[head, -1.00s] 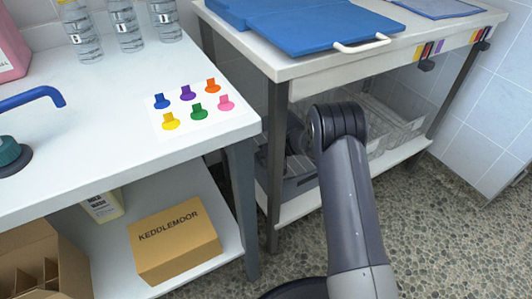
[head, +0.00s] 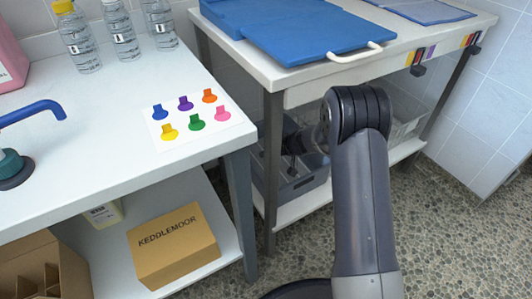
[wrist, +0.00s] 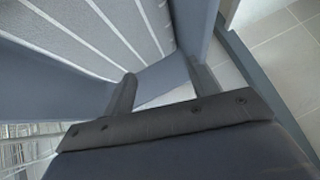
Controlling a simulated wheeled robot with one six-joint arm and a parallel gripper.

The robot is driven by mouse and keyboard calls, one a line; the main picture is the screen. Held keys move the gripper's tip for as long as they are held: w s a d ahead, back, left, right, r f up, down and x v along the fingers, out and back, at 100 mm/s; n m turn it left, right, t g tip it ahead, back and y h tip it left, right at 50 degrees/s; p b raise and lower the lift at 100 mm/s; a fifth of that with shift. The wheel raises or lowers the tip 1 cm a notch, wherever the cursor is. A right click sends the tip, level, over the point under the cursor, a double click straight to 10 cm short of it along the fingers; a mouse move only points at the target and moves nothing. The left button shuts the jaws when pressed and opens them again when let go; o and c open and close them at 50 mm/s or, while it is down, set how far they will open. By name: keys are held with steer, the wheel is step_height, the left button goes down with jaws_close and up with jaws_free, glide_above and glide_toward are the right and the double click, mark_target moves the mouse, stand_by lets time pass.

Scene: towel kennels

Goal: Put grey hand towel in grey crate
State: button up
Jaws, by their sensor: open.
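The grey crate (head: 304,188) stands on the lower shelf under the right table in the head view, partly hidden by my arm. My gripper (wrist: 163,86) is open, its two fingers apart. In the head view it is at the crate, mostly hidden behind my arm. In the wrist view the fingers are close to grey walls and a light grey surface with pale stripes (wrist: 105,35). I cannot tell whether this striped surface is cloth or part of the crate. Nothing shows clearly between the fingers, and I cannot make out the grey hand towel with certainty.
The right table (head: 290,75) bears blue boards and has legs near the crate. A clear bin (head: 407,122) stands right of my arm on the shelf. A KEDDLEMOOR box (head: 172,245) sits under the left table (head: 110,145). Pebbled floor is clear at right.

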steer(key=shift+v, duration=2)
